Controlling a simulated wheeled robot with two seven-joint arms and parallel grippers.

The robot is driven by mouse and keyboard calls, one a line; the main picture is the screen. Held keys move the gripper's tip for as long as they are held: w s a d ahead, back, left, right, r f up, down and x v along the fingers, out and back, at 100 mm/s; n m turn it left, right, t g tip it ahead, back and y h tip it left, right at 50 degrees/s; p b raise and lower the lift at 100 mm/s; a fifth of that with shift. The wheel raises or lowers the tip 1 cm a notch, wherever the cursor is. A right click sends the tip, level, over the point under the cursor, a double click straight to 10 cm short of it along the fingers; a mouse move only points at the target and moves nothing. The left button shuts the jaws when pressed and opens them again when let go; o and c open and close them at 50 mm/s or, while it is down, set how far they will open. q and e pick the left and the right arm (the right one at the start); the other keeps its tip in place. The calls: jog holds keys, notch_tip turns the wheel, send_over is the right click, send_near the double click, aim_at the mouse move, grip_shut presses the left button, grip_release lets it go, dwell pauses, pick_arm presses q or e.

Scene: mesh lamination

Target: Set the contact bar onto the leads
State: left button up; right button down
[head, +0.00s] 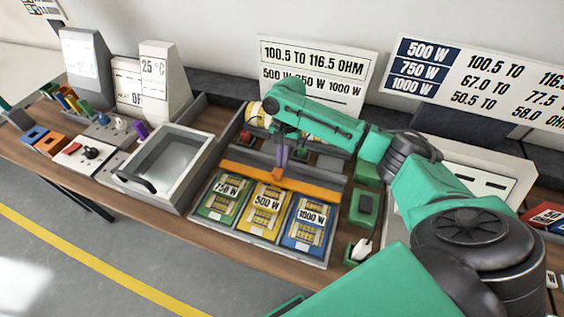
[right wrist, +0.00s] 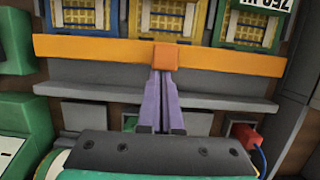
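The contact bar (head: 240,176) is a long orange bar with a darker orange block (right wrist: 166,57) at its middle. It spans the far edges of a green 750 W card (head: 222,197), a yellow 500 W card (head: 264,212) and a blue 1000 W card (head: 309,222). My right gripper (head: 280,167) has its purple fingers close together on the middle block, and the right wrist view shows the fingers (right wrist: 166,76) meeting it from the far side. I cannot tell whether the bar touches the leads or hovers just above them. My left gripper is not in view.
The cards lie in a grey tray (head: 237,235). A grey box with a clear lid (head: 170,160) stands to its left. Green blocks (head: 364,208) stand to the right. A red connector with a blue wire (right wrist: 245,132) sits behind the bar. Signs stand along the back.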

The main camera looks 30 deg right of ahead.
jog(key=v, duration=1.4)
jog(key=shift+b, duration=0.35)
jog(key=shift+r, duration=0.1)
